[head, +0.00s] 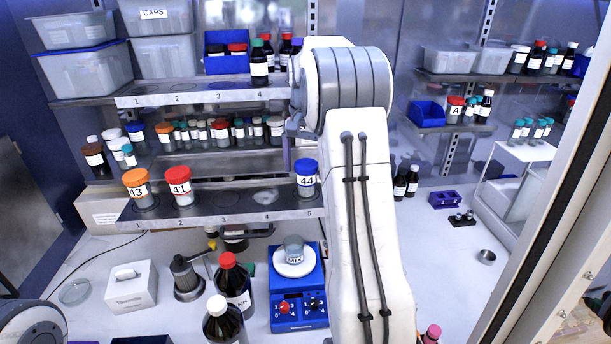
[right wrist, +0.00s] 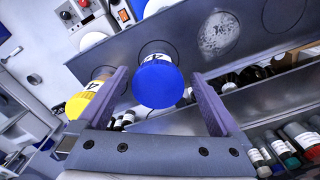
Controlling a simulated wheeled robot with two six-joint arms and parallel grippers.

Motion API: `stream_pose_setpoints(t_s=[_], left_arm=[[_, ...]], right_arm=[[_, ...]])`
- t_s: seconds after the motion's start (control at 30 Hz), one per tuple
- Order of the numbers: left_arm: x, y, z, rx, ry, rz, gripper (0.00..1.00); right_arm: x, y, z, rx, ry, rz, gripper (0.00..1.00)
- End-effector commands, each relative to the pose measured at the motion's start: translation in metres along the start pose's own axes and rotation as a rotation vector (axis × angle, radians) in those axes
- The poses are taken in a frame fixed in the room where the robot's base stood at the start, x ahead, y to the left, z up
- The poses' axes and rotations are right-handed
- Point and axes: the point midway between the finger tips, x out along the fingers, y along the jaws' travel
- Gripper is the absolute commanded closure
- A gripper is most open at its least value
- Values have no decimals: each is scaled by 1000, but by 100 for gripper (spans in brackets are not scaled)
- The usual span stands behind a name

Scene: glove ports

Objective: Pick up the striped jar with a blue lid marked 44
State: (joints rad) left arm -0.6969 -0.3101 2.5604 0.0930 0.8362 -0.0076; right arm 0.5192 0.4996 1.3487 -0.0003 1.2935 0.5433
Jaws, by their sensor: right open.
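The jar with the blue lid marked 44 (head: 306,180) stands upright on the lower rack shelf near its right end. In the right wrist view its blue lid (right wrist: 158,84) fills the space between my fingers, and only a sliver of the label shows. Stripes cannot be made out. My right gripper (head: 288,146) is open at the jar, partly hidden by my arm in the head view. In the right wrist view my right gripper (right wrist: 158,76) has one purple finger on each side of the lid, with visible gaps. My left gripper is not in view.
A yellow-lidded jar (right wrist: 88,100) stands close outside one finger. Jars 43 (head: 138,190) and 41 (head: 179,187) stand further left on the rack shelf (head: 225,212). The shelf above holds several small bottles (head: 220,131). A blue stirrer (head: 297,290) stands below.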

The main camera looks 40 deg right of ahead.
Motion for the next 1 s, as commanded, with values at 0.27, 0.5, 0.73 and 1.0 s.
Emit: stream_pose_setpoints(t_s=[0.27, 0.5, 0.73, 1.0], left_arm=[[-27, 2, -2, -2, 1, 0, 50], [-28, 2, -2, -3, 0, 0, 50], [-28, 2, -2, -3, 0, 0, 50], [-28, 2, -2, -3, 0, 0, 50]], right_arm=[[37, 1, -4, -4, -4, 2, 0], [47, 0, -4, -5, 0, 0, 0], [47, 0, -4, -5, 0, 0, 54], [46, 0, -4, -5, 1, -1, 85]])
